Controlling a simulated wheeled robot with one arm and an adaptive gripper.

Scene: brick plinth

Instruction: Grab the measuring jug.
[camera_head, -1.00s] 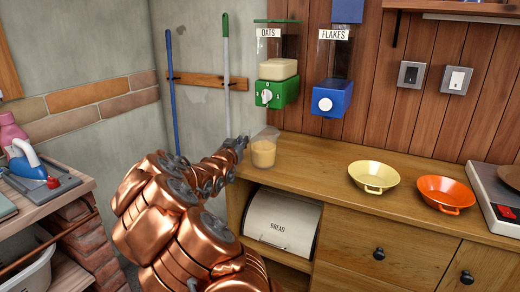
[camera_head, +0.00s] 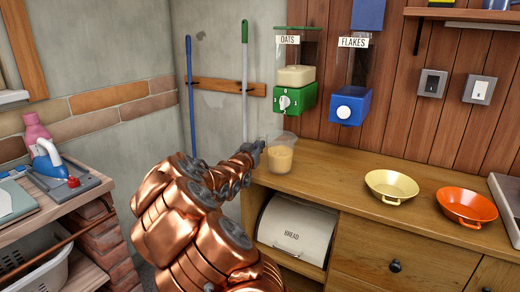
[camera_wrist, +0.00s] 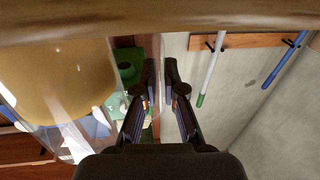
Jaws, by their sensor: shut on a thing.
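The measuring jug (camera_head: 281,157) is clear, with tan contents that look like oats. It stands upright at the left end of the wooden counter, below the green oats dispenser. My gripper (camera_head: 256,151) is at the jug's left side, low over the counter edge. In the wrist view the jug (camera_wrist: 62,75) fills the left side, close up and upside down. My gripper's dark fingers (camera_wrist: 161,75) also show there, nearly together, with a thin clear part of the jug between them. I cannot tell whether this is handle or wall.
The green oats dispenser (camera_head: 296,92) and blue flakes dispenser (camera_head: 351,103) hang above the counter (camera_head: 325,164). A yellow bowl (camera_head: 391,186) and an orange bowl (camera_head: 467,206) stand to the right. A bread bin (camera_head: 296,232) sits below. Counter between jug and yellow bowl is clear.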

